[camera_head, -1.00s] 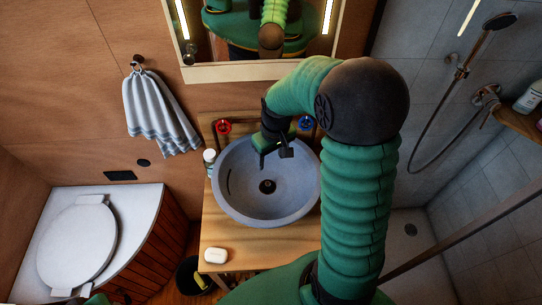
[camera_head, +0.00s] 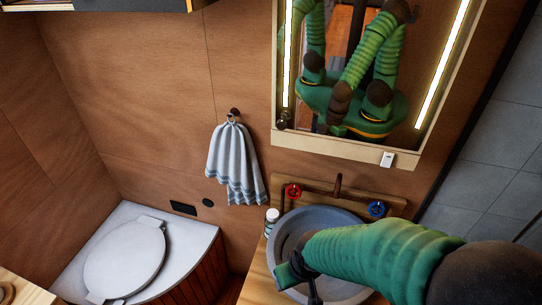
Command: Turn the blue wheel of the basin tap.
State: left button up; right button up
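The blue wheel (camera_head: 377,209) of the basin tap sits on the wooden back ledge, right of the dark spout (camera_head: 338,187). The red wheel (camera_head: 293,191) is left of the spout. The round grey basin (camera_head: 340,218) is below, partly hidden by my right arm. That arm comes in from the lower right, and my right gripper (camera_head: 314,291) is over the basin's lower left part, pointing down, clear of the blue wheel. Its fingers are dark and partly cut off by the frame edge, so their opening is unclear. My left gripper is not in view.
A lit mirror (camera_head: 360,70) hangs above the tap and reflects me. A white bottle (camera_head: 272,216) stands left of the basin. A striped towel (camera_head: 236,165) hangs on the wall. The toilet (camera_head: 125,260) is at lower left. A wooden surface (camera_head: 20,290) shows at the bottom left corner.

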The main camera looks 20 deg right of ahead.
aim_at(377, 208)
jog(key=k+j+z, duration=0.15)
jog(key=z, duration=1.15)
jog(key=j+u, duration=0.45)
jog(key=j, duration=0.15)
